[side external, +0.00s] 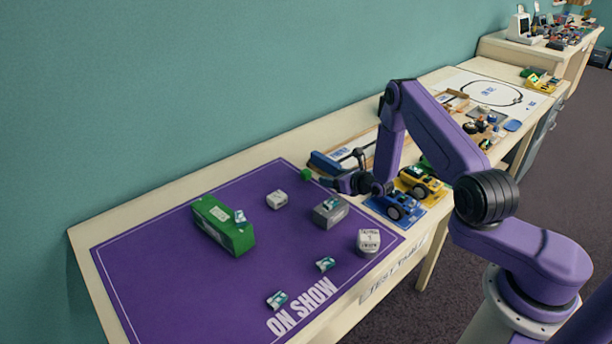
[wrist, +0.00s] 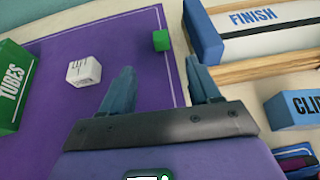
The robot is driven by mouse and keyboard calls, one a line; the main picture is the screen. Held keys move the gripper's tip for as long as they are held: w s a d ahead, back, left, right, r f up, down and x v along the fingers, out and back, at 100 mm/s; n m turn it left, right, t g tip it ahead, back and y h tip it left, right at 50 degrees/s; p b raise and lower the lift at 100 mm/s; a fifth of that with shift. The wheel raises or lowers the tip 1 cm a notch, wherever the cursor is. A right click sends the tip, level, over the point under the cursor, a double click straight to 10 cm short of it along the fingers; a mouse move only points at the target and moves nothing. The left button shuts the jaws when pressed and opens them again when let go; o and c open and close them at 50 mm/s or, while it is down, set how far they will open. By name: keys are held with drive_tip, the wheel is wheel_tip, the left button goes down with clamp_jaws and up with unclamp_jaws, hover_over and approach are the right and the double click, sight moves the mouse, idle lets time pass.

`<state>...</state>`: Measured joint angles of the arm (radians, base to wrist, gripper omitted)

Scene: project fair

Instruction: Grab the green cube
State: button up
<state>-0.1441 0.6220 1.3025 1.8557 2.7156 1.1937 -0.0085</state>
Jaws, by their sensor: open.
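The small green cube (side external: 306,175) sits near the far right corner of the purple mat (side external: 150,258). In the wrist view the green cube (wrist: 160,40) lies ahead of my gripper (wrist: 163,82), seen between the two open fingers and apart from them. In the side view my gripper (side external: 333,181) is just right of the cube, its fingers small and partly unclear. The gripper is open and holds nothing.
A white block (side external: 277,199), a grey box (side external: 330,211), a green box (side external: 224,226) and a white rounded piece (side external: 368,242) stand on the mat. A FINISH board (wrist: 258,17) lies beside the mat.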

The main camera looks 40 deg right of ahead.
approach(308, 173)
drive_tip(key=x, duration=0.4)
drive_tip(key=shift+w, duration=0.25)
drive_tip(key=shift+f+x, duration=0.2)
drive_tip(key=shift+x, duration=2.35)
drive_tip(key=shift+s, duration=0.1)
drive_tip(key=shift+c, duration=0.3)
drive_tip(key=c, duration=1)
drive_tip(key=shift+c, duration=0.2)
drive_tip(key=shift+r, duration=0.15)
